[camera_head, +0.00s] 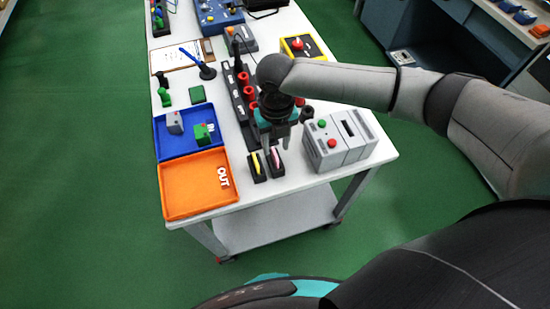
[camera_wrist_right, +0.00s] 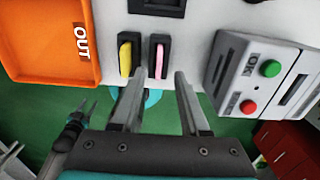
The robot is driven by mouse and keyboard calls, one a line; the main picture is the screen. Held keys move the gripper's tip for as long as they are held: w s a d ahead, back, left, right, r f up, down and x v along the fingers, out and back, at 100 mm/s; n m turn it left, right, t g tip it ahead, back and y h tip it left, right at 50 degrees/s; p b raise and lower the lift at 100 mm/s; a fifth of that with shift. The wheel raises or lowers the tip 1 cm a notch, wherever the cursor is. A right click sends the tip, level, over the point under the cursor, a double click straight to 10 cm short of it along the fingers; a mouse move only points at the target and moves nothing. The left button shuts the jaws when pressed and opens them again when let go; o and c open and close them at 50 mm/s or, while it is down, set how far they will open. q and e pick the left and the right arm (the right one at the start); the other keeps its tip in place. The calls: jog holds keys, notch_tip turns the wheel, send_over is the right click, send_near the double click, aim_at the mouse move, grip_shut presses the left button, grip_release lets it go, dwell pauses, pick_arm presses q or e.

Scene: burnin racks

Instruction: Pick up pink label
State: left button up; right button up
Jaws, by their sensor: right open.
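The pink label (camera_head: 275,157) stands in a black holder near the front edge of the white table, beside a yellow label (camera_head: 257,163) in a similar holder. The pink label (camera_wrist_right: 159,61) also shows in the right wrist view, with the yellow label (camera_wrist_right: 126,58) to its left. My right gripper (camera_head: 277,146) is open and hangs above the holders. In the right wrist view the right gripper's fingers (camera_wrist_right: 161,78) are spread; the left finger's tip is close to the pink label, with nothing between the fingers.
A grey box (camera_head: 338,140) with red and green buttons stands close on the right. An orange OUT tray (camera_head: 180,208) and a blue tray (camera_head: 172,150) lie to the left. A black rack (camera_head: 239,108) with red parts is behind the gripper.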

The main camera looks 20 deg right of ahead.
aim_at(275, 153)
notch_tip(275, 153, down, 4)
jog(key=shift+a+r, duration=0.1)
jog(key=shift+r, duration=0.15)
grip_shut()
dwell(0.5)
